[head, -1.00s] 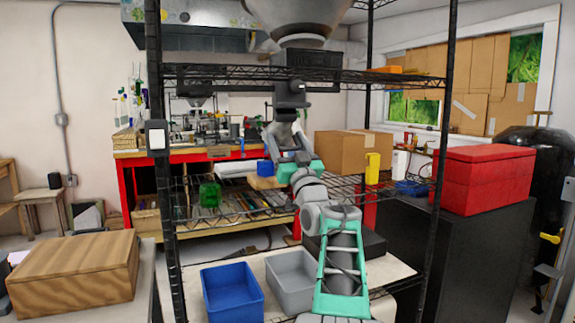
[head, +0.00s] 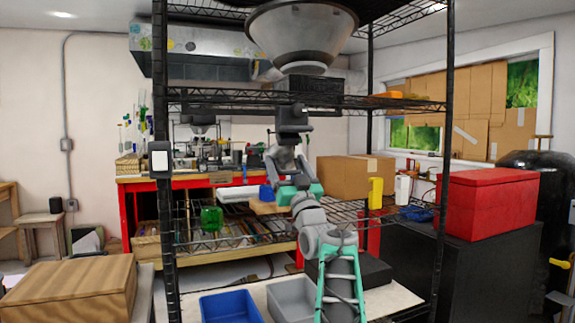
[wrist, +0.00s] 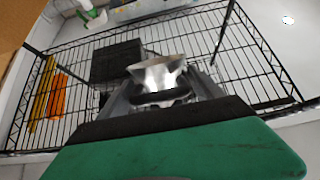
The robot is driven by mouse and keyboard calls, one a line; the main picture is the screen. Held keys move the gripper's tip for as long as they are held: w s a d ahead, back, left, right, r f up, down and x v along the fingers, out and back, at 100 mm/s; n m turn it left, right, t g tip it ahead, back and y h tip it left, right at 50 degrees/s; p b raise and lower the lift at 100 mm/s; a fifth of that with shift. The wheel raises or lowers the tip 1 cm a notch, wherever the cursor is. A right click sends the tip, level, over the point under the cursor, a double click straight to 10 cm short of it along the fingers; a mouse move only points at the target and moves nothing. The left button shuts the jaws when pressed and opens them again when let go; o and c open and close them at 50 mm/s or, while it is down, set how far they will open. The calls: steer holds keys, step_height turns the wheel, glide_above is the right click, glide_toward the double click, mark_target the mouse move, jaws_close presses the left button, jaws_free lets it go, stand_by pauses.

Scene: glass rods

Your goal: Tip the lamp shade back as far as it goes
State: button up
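The lamp shade (head: 302,36) is a big grey metal cone above the top wire shelf in the head view. Its wide rim is up and its narrow end is down, just above a black box (head: 318,84). My gripper (head: 293,108) is below and slightly left of the shade, level with the shelf and pointing up. In the wrist view its two dark fingers (wrist: 160,85) stand apart. A silvery, flared shape (wrist: 158,73) shows between them; I cannot tell whether it is the shade or whether it is touched.
The wire shelf (head: 225,101) runs across at gripper height, with black posts (head: 161,200) at its corners. Orange items (head: 395,94) lie on its right part. A cardboard box (head: 350,177) and a yellow container (head: 375,193) stand on the lower shelf.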

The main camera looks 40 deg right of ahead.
steer(key=shift+o, duration=1)
steer(key=b+v, duration=0.2)
steer(key=v, duration=0.6)
